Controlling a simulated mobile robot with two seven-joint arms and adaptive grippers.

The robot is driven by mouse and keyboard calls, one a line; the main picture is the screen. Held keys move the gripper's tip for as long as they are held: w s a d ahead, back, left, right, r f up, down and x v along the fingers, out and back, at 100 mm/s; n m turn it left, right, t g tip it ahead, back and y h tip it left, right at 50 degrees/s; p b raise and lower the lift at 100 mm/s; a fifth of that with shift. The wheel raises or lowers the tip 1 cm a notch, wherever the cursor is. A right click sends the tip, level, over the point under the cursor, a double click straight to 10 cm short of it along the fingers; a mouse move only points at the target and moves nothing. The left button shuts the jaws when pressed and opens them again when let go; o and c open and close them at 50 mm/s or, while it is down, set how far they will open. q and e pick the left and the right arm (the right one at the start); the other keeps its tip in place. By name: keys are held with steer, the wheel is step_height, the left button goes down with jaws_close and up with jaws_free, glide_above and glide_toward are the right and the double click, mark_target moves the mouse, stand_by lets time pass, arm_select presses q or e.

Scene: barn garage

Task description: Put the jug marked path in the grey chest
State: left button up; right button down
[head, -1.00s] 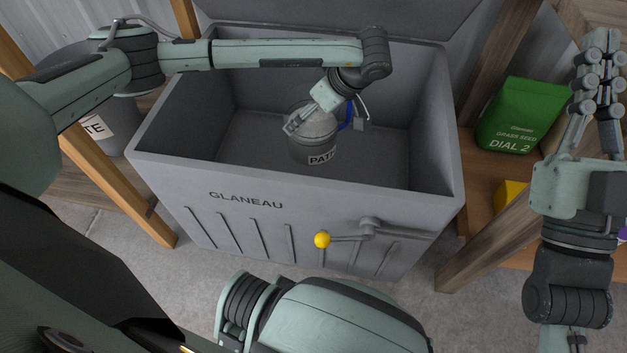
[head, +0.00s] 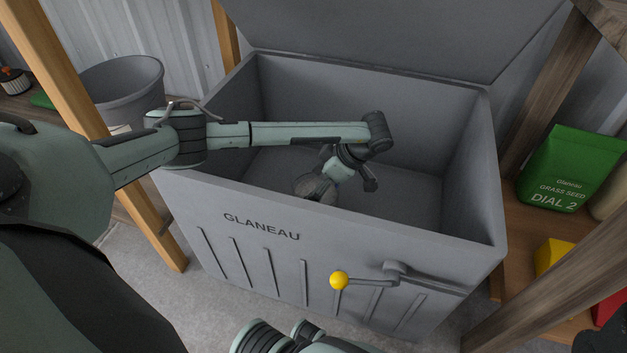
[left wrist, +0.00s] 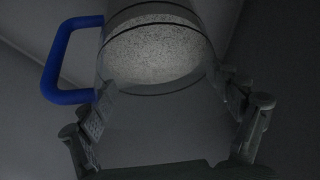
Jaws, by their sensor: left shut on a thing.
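The grey chest (head: 262,205), marked GLANEAU, stands open with its lid raised at the back. My left arm reaches over its front left into it. My left gripper (head: 326,178) points down inside the chest and is shut on the jug (head: 313,189), whose top just shows above the front wall. In the left wrist view the jug (left wrist: 155,45) is clear-sided with pale grainy contents and a blue handle at the left, between the two fingers. Its label and base are hidden now, so I cannot tell whether it touches the chest floor.
A yellow-knobbed lever (head: 339,281) sticks out from the chest's front. A grey bucket (head: 125,85) stands behind a wooden post at left. A green grass seed bag (head: 568,170) and a yellow item (head: 552,256) sit on the right shelf. The chest's right part is free.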

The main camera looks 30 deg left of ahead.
arm_select(q)
steer(key=shift+f+b, duration=0.7)
steer(key=shift+f, duration=1.25)
steer(key=o, duration=1.6)
steer(key=p+v, duration=0.3)
steer(key=v, duration=0.9)
steer(key=shift+r, duration=0.1)
